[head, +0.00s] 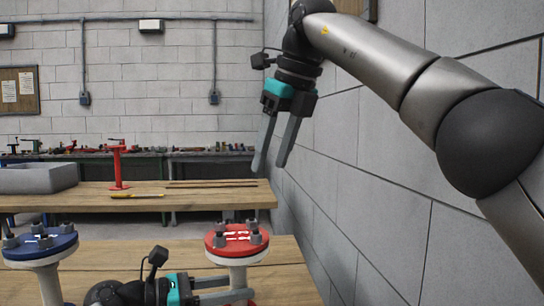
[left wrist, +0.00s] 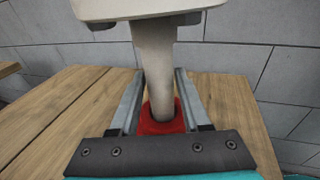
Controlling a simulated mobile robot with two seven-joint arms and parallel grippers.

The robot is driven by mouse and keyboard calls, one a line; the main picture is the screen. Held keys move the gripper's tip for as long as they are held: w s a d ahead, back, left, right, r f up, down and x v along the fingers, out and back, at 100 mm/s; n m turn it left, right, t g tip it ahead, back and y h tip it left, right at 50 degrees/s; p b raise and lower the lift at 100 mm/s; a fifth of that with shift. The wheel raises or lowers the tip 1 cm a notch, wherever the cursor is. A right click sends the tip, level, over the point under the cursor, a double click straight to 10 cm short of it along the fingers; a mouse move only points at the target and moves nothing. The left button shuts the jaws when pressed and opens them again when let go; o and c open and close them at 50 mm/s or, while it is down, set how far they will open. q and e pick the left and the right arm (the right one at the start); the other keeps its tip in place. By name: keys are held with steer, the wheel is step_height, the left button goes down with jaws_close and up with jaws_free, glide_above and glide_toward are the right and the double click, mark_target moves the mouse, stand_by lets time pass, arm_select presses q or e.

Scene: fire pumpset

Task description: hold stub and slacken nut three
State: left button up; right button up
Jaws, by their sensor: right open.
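The red-topped stub (head: 237,236) stands at the front right of the near bench. It has a round red flange with several grey nuts and bolts (head: 254,227) on a white pipe. My left gripper (head: 243,292) is low beside it, its fingers on either side of the pipe. A red base shows below, and the flange's nuts are hidden there. My right gripper (head: 271,165) is open and empty, pointing down, high above and right of the stub.
A blue-topped stub (head: 40,244) stands at the left of the near bench (head: 120,256). The bench behind holds a red stand (head: 119,165), a screwdriver-like tool (head: 137,196) and a grey basin (head: 38,178). A block wall (head: 370,190) closes the right side.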

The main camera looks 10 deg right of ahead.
arm_select(q)
steer(key=o, duration=0.4)
